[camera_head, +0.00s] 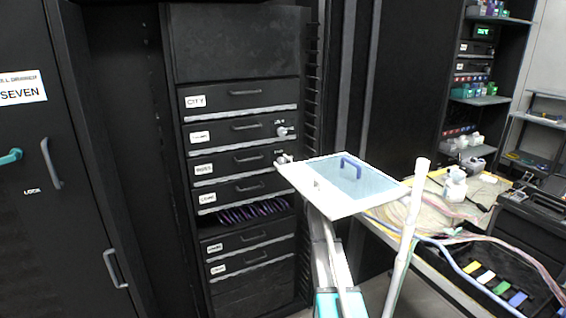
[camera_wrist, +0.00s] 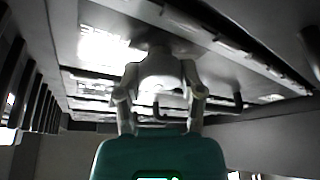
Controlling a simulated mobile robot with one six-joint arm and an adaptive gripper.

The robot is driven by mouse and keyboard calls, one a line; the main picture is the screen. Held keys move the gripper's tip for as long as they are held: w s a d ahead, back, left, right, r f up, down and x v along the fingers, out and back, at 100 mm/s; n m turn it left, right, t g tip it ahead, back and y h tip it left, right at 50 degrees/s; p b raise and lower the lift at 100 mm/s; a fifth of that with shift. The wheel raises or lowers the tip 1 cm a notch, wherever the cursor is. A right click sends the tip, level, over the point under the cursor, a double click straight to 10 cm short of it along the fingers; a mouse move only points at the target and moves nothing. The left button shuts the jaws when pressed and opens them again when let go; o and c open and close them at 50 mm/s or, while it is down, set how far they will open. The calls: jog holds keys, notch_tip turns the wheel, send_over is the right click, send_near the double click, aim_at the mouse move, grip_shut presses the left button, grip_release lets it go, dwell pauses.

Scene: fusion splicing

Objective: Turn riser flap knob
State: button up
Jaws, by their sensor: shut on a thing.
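A dark rack holds a stack of labelled black flaps in the head view. The third flap down (camera_head: 222,167) has a white label too blurred to read surely, a dark bar handle, and a light strip along its lower edge. My gripper (camera_head: 283,159) is at the right end of this flap, where its knob sits. The white panel in front hides much of the arm behind it. In the wrist view my gripper (camera_wrist: 160,62) reaches up to the flap fronts, its fingers closed in together. The knob itself is largely hidden by the fingers, and its angle cannot be told.
Another knob (camera_head: 283,131) stands on the flap above. A white panel with a blue handle (camera_head: 351,167) and a white pole (camera_head: 406,240) stand close in front. A cluttered workbench (camera_head: 437,270) is at the right. A slotted rack rail (camera_head: 312,90) borders the flaps.

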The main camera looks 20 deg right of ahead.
dwell(0.5)
jog(key=o, duration=1.2)
jog(key=shift+c, duration=0.2)
jog(key=shift+s, duration=0.1)
